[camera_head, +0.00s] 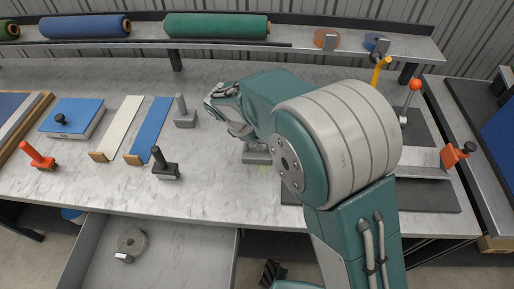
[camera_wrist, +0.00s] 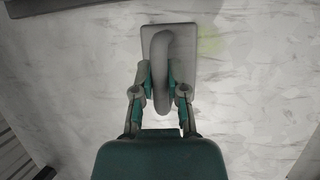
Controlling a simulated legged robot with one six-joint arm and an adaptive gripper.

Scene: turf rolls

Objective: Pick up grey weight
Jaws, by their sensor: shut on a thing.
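The grey weight (camera_wrist: 182,36) is a flat rectangular block with a looped handle (camera_wrist: 161,42), seen in the upper middle of the wrist view. My gripper (camera_wrist: 160,78) has its two fingers on either side of the handle and is shut on it. In the head view, part of the weight's block (camera_head: 256,154) shows on the marble-look bench, left of my arm's large joint. My arm hides the handle and fingertips there. I cannot tell whether the block touches the bench.
A grey T-shaped tool (camera_head: 184,113) and a black-handled tool (camera_head: 164,165) stand left of my arm. Blue and white strips (camera_head: 151,128) lie beyond.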

